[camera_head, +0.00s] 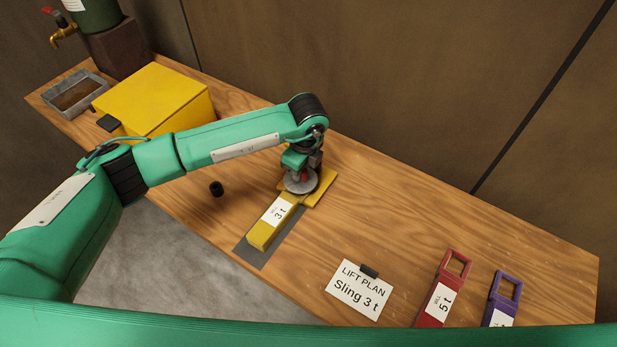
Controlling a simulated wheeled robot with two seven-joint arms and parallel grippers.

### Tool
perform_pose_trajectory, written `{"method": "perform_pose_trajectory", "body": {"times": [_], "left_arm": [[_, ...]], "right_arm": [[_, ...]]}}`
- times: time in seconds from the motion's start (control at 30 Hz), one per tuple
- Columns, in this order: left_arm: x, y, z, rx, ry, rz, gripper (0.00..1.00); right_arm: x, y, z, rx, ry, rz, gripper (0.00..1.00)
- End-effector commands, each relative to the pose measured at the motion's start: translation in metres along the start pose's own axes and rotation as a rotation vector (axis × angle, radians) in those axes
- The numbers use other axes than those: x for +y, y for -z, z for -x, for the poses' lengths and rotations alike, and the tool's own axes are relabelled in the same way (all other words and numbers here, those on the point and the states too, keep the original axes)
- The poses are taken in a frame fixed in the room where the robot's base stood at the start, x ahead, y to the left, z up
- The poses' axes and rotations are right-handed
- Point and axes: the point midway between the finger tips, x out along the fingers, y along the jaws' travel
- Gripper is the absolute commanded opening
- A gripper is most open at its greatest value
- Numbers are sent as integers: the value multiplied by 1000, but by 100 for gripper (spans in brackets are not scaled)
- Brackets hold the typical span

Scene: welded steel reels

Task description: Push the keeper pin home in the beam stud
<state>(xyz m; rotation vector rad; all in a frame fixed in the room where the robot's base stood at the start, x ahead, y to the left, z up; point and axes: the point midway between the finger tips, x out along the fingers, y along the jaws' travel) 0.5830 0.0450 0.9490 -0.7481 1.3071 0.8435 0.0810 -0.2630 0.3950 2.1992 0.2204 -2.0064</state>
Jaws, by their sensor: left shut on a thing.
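The yellow beam (262,231) with a 3 t label lies on a grey strip on the wooden table. A wider yellow part is at its far end. My left gripper (302,182) is over that far end, pointing down. The beam stud and the keeper pin cannot be made out under the wrist. I cannot tell how deep the pin sits. My right gripper is not in view.
A yellow box (165,97) and a grey tray (61,101) are at the back left. A lift plan card (357,293), a red 5 t piece (436,301) and a purple piece (507,291) are at the front right.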

Motion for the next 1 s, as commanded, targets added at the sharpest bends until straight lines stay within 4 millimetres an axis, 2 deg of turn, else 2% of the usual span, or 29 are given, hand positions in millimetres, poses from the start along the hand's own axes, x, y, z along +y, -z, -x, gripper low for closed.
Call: {"method": "perform_pose_trajectory", "body": {"times": [0.4,0.43,0.53,0.57,0.77,0.87,1.0], "left_arm": [[0,0,-2,0,0,0,0],[0,0,-3,0,0,0,18],[0,0,-2,0,0,0,38],[0,0,-2,0,0,0,41],[0,0,-2,0,0,0,41],[0,0,-3,0,-1,0,60],[0,0,-3,0,-1,0,60]], "right_arm": [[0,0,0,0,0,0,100],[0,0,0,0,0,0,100],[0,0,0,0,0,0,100],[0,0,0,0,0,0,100],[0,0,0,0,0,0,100],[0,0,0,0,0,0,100],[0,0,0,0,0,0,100]]}}
